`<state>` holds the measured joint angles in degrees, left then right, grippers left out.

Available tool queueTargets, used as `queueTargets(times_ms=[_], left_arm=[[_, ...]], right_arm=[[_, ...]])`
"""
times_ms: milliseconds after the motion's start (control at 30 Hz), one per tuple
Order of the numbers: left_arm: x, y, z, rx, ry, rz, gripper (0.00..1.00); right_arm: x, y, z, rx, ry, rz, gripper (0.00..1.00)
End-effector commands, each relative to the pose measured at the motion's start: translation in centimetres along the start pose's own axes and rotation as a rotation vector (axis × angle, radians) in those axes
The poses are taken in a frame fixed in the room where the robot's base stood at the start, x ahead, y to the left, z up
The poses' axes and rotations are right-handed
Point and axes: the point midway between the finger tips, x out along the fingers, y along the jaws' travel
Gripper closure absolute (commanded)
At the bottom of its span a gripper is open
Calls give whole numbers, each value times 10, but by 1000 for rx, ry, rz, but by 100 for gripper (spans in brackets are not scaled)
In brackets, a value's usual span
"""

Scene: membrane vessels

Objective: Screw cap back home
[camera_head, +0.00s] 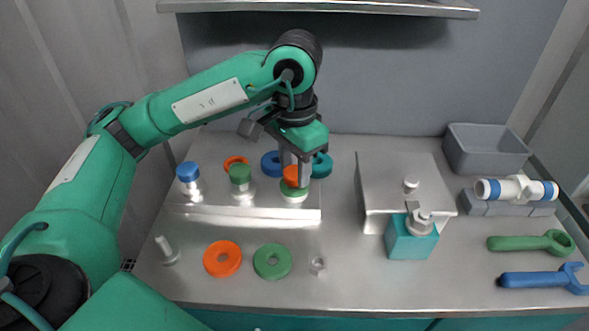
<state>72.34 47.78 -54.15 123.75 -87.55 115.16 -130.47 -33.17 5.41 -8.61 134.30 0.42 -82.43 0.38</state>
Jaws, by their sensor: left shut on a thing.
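My left gripper (294,174) points straight down over the metal plate (215,213). It is shut on an orange cap (291,175), which the fingers partly hide. Right below the cap is a vessel with a green band (293,190) and a pale metal base on the plate. I cannot tell whether the cap touches the band or how far it is threaded. To the left, a vessel with a green cap (240,174) and one with a blue cap (188,171) stand upright. My right gripper is out of view.
Loose rings lie around: orange (222,258) and green (272,261) in front; orange (236,161), blue (271,163) and teal (322,165) behind. A metal stand (395,180), teal block (411,240), grey bin (485,150), green wrench (525,242) and blue wrench (540,278) are right.

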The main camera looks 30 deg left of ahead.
Motion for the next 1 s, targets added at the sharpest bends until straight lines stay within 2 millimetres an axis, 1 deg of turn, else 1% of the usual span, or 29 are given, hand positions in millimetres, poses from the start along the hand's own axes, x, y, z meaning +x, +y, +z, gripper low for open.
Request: queueTargets(times_ms=[100, 300, 333, 433, 467, 767, 867, 1000], left_arm=[[0, 0, 0, 24, -1, 0, 94], [0, 0, 0, 24, -1, 0, 94], [0, 0, 0, 24, -1, 0, 60], [0, 0, 0, 23, -1, 0, 41], [0, 0, 0, 23, -1, 0, 39], [-2, 0, 0, 23, -1, 0, 39], [-12, 0, 0, 22, 0, 0, 39], [-33, 0, 0, 21, 1, -1, 39]], right_arm=[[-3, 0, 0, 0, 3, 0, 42], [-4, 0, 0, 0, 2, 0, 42], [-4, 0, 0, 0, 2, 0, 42], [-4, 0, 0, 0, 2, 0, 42], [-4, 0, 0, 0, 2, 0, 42], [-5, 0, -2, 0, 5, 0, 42], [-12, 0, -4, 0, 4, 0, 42], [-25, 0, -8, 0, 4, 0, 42]])
